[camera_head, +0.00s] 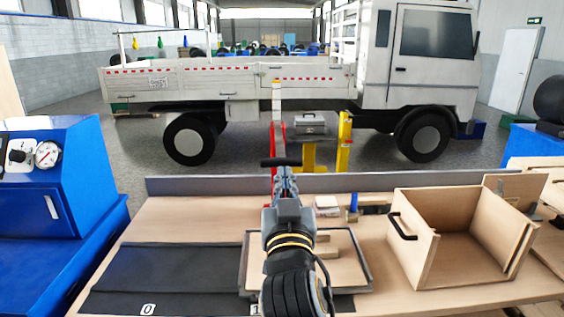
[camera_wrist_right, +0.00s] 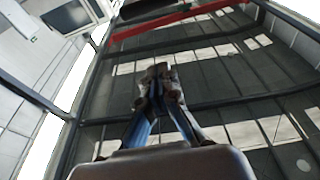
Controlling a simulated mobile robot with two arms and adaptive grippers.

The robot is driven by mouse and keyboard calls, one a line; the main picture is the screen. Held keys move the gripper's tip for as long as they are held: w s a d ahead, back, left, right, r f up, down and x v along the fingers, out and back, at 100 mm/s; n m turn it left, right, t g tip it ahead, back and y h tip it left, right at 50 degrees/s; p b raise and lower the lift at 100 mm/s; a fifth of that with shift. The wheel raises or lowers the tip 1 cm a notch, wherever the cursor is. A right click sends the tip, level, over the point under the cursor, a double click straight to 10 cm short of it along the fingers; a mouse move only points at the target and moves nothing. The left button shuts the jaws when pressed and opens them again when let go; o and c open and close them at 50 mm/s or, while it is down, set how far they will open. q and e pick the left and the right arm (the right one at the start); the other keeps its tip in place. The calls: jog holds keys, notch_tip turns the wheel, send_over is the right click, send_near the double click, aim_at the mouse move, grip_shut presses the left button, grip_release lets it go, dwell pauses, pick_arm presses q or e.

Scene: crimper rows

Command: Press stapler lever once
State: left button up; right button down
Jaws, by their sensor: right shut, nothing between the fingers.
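A dark horizontal bar (camera_head: 281,162), which looks like a lever handle, shows just past my right fingertips in the head view. I cannot tell whether the fingers touch it. My right gripper (camera_head: 285,181) is shut and empty, raised over the middle of the bench. In the right wrist view my right gripper (camera_wrist_right: 158,82) has its fingertips together, with the roof behind them. No stapler body shows clearly; my right arm covers the middle of the bench. My left gripper is not in view.
The wooden bench (camera_head: 180,212) carries a dark mat (camera_head: 165,275) at left. A dark-rimmed tray (camera_head: 361,262) lies partly under my right arm. An open wooden box (camera_head: 470,282) stands at right. A blue cabinet (camera_head: 60,215) with a gauge is at left.

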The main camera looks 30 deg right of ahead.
notch_tip(320, 180, up, 2)
jog(key=p, duration=0.4)
send_over(282, 163)
jog(key=r+v, duration=0.1)
jog(key=v, duration=0.4)
jog(key=shift+w+d+f, duration=0.25)
jog(key=shift+w+f, duration=0.2)
jog(key=shift+f, duration=0.15)
jog(key=shift+w+d+f, duration=0.25)
jog(key=shift+w+f, duration=0.15)
jog(key=shift+f, duration=0.2)
jog(key=shift+w+d+f, duration=0.1)
jog(key=shift+w+f, duration=0.05)
jog(key=shift+f, duration=0.4)
